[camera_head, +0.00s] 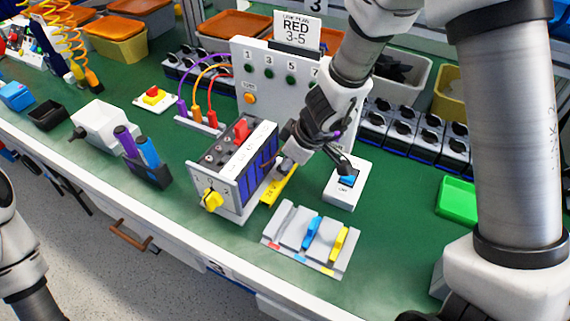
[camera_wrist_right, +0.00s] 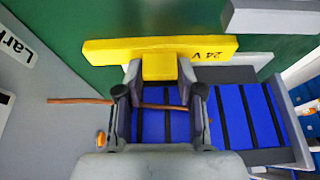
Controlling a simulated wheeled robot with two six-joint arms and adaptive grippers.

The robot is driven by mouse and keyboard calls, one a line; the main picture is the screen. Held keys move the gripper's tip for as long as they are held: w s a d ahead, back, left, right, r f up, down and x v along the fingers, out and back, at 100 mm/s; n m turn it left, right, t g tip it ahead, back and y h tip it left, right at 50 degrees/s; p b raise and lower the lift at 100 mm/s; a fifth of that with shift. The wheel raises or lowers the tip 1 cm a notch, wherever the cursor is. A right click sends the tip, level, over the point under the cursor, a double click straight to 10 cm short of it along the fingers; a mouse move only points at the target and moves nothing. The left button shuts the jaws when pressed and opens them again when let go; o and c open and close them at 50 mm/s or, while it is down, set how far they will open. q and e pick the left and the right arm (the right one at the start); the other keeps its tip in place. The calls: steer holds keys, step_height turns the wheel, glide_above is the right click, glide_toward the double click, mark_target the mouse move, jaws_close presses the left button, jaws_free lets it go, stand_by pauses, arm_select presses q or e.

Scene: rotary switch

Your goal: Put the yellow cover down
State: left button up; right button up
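The yellow cover (camera_head: 278,187) is a flat bar marked 24 V with a raised tab. It lies beside the right side of the rotary switch box (camera_head: 236,170). In the right wrist view the cover (camera_wrist_right: 105,52) spans above the blue ribbed side of the box (camera_wrist_right: 232,108). My right gripper (camera_wrist_right: 160,72) has a finger on each side of the tab, and the tab fills the gap. In the head view my right gripper (camera_head: 290,160) partly hides the cover. I cannot tell whether the cover touches the bench. My left gripper is out of view; only left arm links show.
A white block with a blue rocker switch (camera_head: 345,183) stands right of the gripper. A grey tray with blue and yellow levers (camera_head: 309,240) lies in front. A white panel (camera_head: 285,75) stands behind. Green bench surface (camera_head: 395,230) is free at the right.

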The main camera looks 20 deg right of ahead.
steer(key=shift+s+r, duration=0.25)
steer(key=shift+s, duration=0.05)
jaws_close()
steer(key=shift+f, duration=0.3)
steer(key=o, duration=1.2)
jaws_free()
steer(key=shift+w, duration=0.1)
steer(key=shift+r, duration=0.1)
